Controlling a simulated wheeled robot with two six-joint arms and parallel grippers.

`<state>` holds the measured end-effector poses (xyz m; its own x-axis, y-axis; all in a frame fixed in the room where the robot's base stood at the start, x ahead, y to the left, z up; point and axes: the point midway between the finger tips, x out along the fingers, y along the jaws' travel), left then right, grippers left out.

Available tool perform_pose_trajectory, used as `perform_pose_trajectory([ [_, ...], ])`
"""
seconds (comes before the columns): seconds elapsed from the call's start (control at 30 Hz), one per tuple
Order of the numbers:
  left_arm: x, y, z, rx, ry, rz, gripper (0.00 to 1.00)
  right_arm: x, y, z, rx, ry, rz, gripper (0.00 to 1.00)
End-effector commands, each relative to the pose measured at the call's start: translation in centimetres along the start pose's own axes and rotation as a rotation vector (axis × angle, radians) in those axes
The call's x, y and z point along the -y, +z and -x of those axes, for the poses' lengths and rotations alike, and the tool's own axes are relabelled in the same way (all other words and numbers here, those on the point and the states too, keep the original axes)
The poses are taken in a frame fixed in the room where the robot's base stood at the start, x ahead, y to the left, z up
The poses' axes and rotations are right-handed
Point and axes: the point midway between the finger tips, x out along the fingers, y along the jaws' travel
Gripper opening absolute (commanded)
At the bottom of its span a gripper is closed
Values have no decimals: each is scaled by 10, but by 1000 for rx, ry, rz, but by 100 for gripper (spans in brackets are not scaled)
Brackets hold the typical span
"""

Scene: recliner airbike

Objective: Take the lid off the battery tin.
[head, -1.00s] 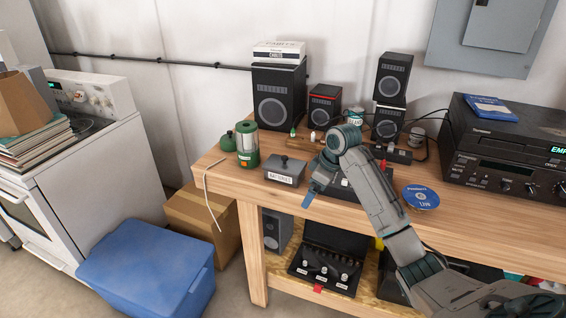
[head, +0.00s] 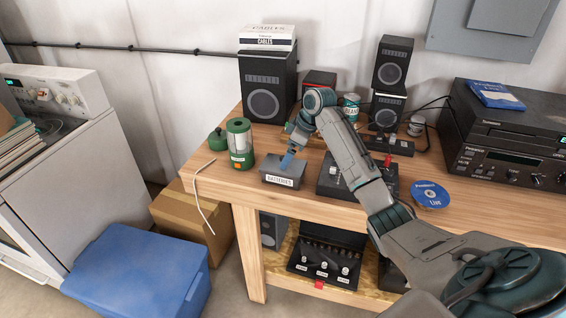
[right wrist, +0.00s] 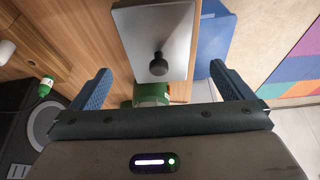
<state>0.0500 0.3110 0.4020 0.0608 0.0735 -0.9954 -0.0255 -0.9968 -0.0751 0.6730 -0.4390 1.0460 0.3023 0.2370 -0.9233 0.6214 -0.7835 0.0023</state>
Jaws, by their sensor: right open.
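The battery tin (head: 279,181) is a dark grey box with a white "BATTERIES" label. It stands near the front edge of the workbench. Its flat grey lid (right wrist: 150,30) is on, with a round dark knob (right wrist: 158,64) in the middle. My right gripper (head: 287,160) is over the tin, its blue fingers covering the knob in the head view. In the right wrist view my right gripper (right wrist: 162,82) is open and empty, the knob lying between the two spread fingers in the picture. Contact cannot be told. My left gripper is not in view.
A green lantern (head: 240,145) stands left of the tin, with a white cord (head: 203,200) hanging over the edge. A black mixer (head: 335,182) lies close on the right. Speakers (head: 267,88) stand behind. A blue box (head: 140,270) is on the floor.

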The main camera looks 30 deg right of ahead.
Motion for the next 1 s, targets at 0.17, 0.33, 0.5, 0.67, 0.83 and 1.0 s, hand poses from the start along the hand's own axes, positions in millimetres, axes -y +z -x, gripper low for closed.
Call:
perform_pose_trajectory([
  [0.17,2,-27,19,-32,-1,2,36,0,0,-20,2,-6,-2,100],
  [0.33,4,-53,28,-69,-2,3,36,0,2,-44,2,-3,-1,100],
  [0.5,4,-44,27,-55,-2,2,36,0,3,-51,1,-1,0,100],
  [0.67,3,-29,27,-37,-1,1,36,0,3,-51,1,-1,0,96],
  [0.83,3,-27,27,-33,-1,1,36,-1,3,-51,1,-1,0,63],
  [1.0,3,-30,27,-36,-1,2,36,-1,2,-51,1,-1,0,58],
])
